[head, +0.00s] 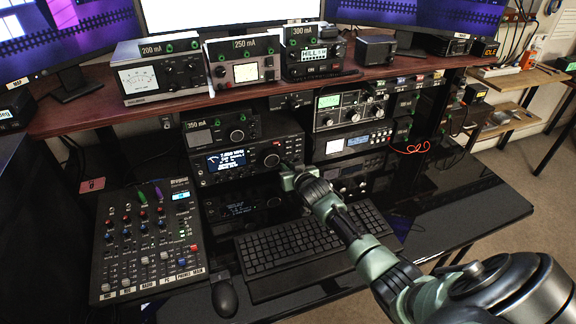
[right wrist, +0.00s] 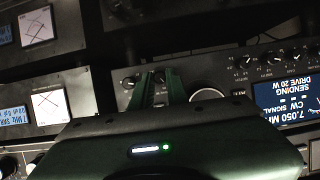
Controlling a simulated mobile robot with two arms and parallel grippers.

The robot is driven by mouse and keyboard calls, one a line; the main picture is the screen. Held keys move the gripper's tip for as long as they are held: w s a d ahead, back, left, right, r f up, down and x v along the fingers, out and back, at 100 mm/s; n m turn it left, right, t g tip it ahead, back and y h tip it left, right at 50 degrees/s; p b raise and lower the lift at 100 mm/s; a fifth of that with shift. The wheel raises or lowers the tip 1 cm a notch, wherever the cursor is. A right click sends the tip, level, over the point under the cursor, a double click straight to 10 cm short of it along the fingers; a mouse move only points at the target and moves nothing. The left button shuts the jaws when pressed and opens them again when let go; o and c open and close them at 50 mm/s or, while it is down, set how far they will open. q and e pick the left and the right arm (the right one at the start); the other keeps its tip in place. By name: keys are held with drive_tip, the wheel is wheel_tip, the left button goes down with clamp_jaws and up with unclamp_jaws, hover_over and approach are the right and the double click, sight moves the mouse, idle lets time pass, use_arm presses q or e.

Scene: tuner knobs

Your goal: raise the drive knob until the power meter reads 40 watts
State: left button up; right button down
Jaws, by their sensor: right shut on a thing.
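My right gripper (head: 287,172) reaches the right end of the radio's (head: 245,150) front panel, right of its large knob (head: 272,160). In the right wrist view its two green fingers (right wrist: 160,90) are shut on a small knob there, mostly hidden between the tips; no label on it is legible. The radio's display (right wrist: 287,104), upside down in that view, reads "SENDING", "CW SIGNAL" and "DRIVE 20 W". A tuner right of the radio has a white cross-needle meter (right wrist: 50,104) beside a blue display (right wrist: 14,118); I cannot read its value in watts. My left gripper is out of view.
A second cross-needle meter (right wrist: 38,27) belongs to a neighbouring unit. A keyboard (head: 300,240), mouse (head: 224,298) and mixer (head: 148,240) lie on the desk below the radio. A wooden shelf (head: 130,113) with meter boxes overhangs it.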

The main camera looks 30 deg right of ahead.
idle(0.4)
drive_tip(key=c, duration=1.4)
unclamp_jaws()
drive_tip(key=shift+p+v, duration=0.3)
drive_tip(key=shift+v, duration=3.6)
drive_tip(key=shift+f, duration=0.1)
